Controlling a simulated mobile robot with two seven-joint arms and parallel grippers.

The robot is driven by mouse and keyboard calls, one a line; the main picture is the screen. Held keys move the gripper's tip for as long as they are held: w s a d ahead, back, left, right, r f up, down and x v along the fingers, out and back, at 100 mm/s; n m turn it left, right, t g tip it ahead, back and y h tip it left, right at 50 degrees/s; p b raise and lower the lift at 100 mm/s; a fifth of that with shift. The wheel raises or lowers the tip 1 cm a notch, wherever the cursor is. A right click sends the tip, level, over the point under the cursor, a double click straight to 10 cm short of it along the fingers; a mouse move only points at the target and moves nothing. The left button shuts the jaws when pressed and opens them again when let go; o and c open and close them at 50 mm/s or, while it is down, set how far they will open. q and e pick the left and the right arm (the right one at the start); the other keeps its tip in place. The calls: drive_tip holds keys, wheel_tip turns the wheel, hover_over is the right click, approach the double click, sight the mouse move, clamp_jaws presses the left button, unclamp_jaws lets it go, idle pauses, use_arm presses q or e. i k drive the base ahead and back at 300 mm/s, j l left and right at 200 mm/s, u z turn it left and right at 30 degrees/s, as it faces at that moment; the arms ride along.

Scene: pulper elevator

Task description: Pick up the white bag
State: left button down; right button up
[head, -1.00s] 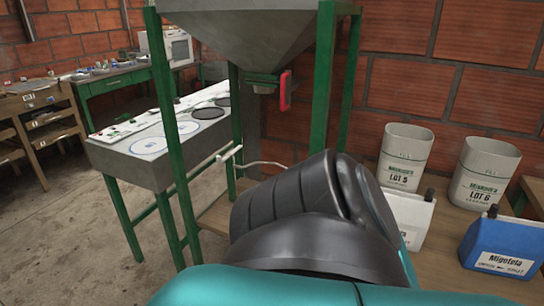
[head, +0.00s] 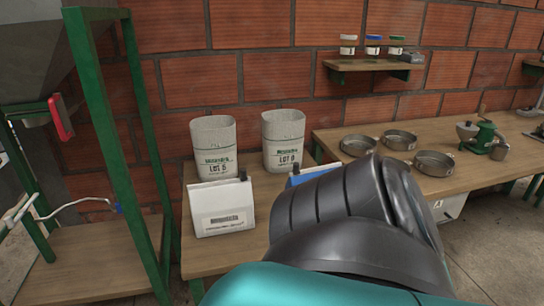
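A white, bag-like container (head: 222,207) with a barcode label and a dark cap stands upright near the front of the wooden table. Two pale bags marked LOT, one at left (head: 214,147) and one at right (head: 284,141), stand open-topped behind it against the wall. Neither of my grippers is in view. A black and teal link of my own arm fills the lower middle and hides part of the table and most of a blue container (head: 312,174).
A green-framed hopper stand (head: 103,150) with a red handle (head: 61,117) is at left. A bench (head: 450,170) at right carries several round metal pans and a green grinder (head: 482,137). A wall shelf (head: 372,66) holds small jars.

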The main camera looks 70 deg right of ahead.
sight(219, 207)
drive_tip(key=z, duration=1.95)
